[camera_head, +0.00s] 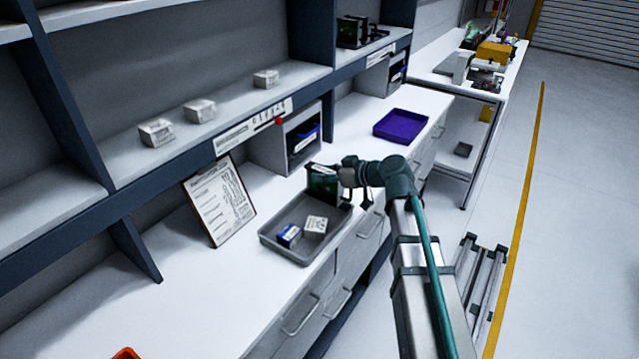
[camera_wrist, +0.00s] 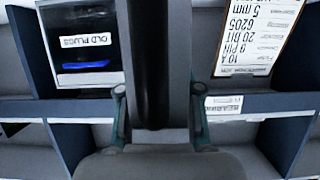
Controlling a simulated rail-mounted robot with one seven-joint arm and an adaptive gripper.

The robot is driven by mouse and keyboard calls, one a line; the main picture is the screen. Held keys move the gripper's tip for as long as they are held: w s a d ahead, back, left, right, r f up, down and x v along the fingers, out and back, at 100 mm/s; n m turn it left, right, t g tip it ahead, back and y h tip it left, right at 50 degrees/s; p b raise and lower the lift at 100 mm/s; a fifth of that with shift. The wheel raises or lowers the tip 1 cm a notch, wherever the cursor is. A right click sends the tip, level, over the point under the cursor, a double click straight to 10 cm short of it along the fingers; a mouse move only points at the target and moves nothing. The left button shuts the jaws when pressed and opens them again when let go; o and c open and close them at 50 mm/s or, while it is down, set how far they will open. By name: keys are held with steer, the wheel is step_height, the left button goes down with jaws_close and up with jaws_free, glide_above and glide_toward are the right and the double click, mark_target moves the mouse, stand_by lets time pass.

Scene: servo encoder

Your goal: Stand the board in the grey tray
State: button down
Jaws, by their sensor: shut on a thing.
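The dark green board (camera_head: 322,186) is upright at the far right end of the grey tray (camera_head: 272,247) in the head view. My gripper (camera_head: 342,177) is shut on it from the right side. The board's lower edge is at the tray's far end; I cannot tell whether it touches the tray floor. In the wrist view my gripper's two fingers (camera_wrist: 160,122) stand either side of a dark upright shape, seen edge-on. A blue box (camera_head: 288,236) and a white box (camera_head: 316,225) lie in the tray.
A printed sheet on a clipboard (camera_head: 219,200) leans behind the tray. A grey cubby (camera_head: 285,145) labelled "OLD PLUGS" in the wrist view (camera_wrist: 85,42) stands behind the board. A purple tray (camera_head: 400,125) lies farther right.

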mark_target(320, 186)
steer(key=shift+a+f, duration=0.75)
steer(key=shift+f, duration=0.05)
steer(key=shift+d+f+p, duration=0.1)
steer(key=shift+f+p, duration=0.4)
steer(key=shift+f, duration=1)
steer(key=shift+f+b, duration=0.2)
steer(key=shift+b, duration=0.2)
steer(key=c, duration=0.8)
jaws_free()
steer(key=shift+o, duration=0.2)
steer(key=shift+r, duration=0.1)
steer(key=shift+r+p, duration=0.15)
steer(key=shift+p, duration=0.25)
steer(key=b+v, duration=0.3)
steer(key=v, duration=0.9)
